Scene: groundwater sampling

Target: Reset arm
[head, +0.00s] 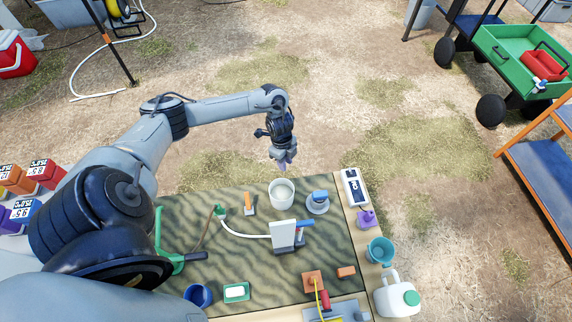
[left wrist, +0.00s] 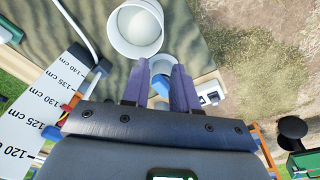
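My left arm reaches in from the left in the head view and bends down. My left gripper (head: 284,163) hangs just beyond the far edge of the table, above and behind a white bucket (head: 281,194). In the left wrist view its two purple fingers (left wrist: 163,88) are apart with nothing held between them. The bucket's round opening (left wrist: 138,28) shows ahead of the fingers, apart from them. My right gripper is in neither view.
The table has a dark patterned mat (head: 240,266). A blue-topped round item (head: 318,201), a white device with a hose (head: 284,235), a teal cup (head: 380,250) and a white jug (head: 397,295) stand there. A green cart (head: 520,55) stands far right. Open ground lies beyond the table.

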